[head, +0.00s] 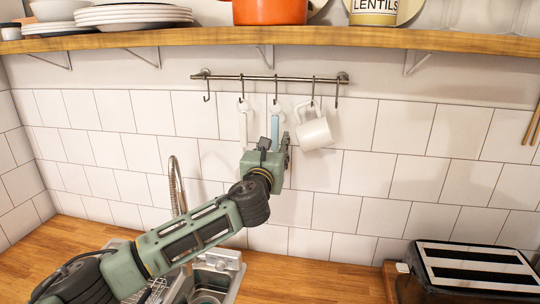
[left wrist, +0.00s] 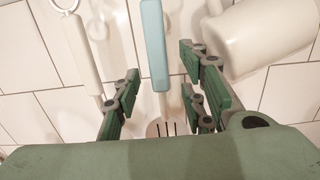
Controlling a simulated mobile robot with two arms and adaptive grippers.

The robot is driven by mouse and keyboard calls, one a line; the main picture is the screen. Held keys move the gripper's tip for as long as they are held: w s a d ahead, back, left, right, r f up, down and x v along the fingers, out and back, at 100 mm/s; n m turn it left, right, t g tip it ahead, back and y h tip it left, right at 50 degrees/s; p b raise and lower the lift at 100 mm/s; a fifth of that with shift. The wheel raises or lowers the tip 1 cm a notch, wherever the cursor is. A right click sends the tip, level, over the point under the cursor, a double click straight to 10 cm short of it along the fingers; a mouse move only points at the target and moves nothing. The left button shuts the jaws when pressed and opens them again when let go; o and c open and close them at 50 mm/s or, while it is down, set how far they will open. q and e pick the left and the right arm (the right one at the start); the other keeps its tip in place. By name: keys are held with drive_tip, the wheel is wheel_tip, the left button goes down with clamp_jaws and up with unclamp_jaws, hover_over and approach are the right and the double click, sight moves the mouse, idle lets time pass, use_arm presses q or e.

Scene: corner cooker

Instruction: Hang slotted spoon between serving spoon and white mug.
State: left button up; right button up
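The slotted spoon has a light-blue handle (head: 275,126) and hangs upright below the middle hook of the rail. In the left wrist view its handle (left wrist: 153,45) runs down between my fingers to a slotted head (left wrist: 165,129), partly hidden. The white serving spoon (head: 242,124) hangs to its left and also shows in the left wrist view (left wrist: 78,50). The white mug (head: 314,132) hangs tilted to its right; it shows in the wrist view too (left wrist: 265,35). My left gripper (left wrist: 160,88) is open, with fingers apart on both sides of the slotted spoon. My right gripper is out of view.
The metal rail (head: 270,78) has empty hooks at its far left and far right. A wooden shelf (head: 270,40) with plates and an orange pot runs above. Below are a tap (head: 175,185), a sink (head: 210,285) and a black toaster (head: 475,268).

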use_arm(q)
drive_tip(key=v, duration=1.1)
drive_tip(key=shift+s, duration=0.4)
drive_tip(key=shift+a+f, duration=0.1)
